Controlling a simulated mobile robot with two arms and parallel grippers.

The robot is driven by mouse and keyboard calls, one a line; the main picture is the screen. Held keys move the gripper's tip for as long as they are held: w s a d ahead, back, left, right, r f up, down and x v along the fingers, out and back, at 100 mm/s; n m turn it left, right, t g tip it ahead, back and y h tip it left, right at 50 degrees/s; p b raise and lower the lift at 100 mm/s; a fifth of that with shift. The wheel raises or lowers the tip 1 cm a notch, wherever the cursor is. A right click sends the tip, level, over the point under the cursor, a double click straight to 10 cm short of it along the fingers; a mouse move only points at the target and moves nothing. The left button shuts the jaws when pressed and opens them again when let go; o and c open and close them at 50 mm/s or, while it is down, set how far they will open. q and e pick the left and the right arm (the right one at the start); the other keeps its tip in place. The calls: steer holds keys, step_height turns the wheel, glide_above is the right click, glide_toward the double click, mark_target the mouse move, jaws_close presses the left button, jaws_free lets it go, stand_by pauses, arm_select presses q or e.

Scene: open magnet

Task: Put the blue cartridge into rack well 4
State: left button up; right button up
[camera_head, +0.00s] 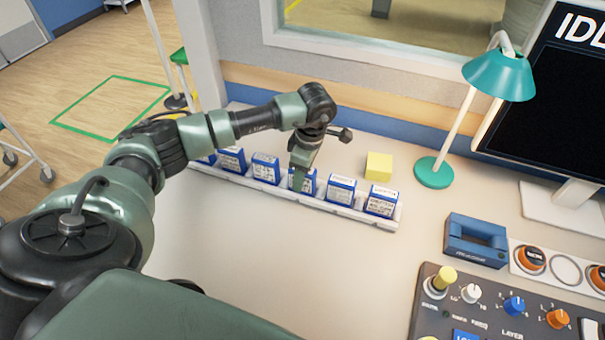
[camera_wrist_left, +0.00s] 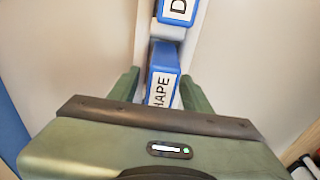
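A white rack (camera_head: 392,222) on the desk holds a row of several blue cartridges with white labels, such as this one (camera_head: 265,168) and this one (camera_head: 341,190). My left gripper (camera_head: 301,182) reaches down over the row at a cartridge near its middle. In the left wrist view my fingers (camera_wrist_left: 160,80) are spread on either side of a blue cartridge (camera_wrist_left: 162,62) whose label partly reads "HAPE". A small gap shows beside it on the left. Another blue cartridge (camera_wrist_left: 177,12) stands beyond it. Well numbers are not readable. My right gripper is out of view.
A yellow block (camera_head: 379,166) sits behind the rack. A teal lamp (camera_head: 434,172), a monitor (camera_head: 575,110), a blue holder (camera_head: 475,240) and a control panel (camera_head: 490,305) are to the right. The desk in front of the rack is clear.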

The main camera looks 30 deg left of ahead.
arm_select(q)
steer(key=shift+r, duration=0.65)
steer(key=r, duration=0.3)
steer(key=d+r+b, duration=0.1)
steer(key=r, duration=0.5)
steer(key=shift+w+d+r+b, duration=0.2)
steer(key=shift+r+b, duration=0.1)
steer(key=shift+b, duration=0.1)
steer(key=shift+r, duration=0.7)
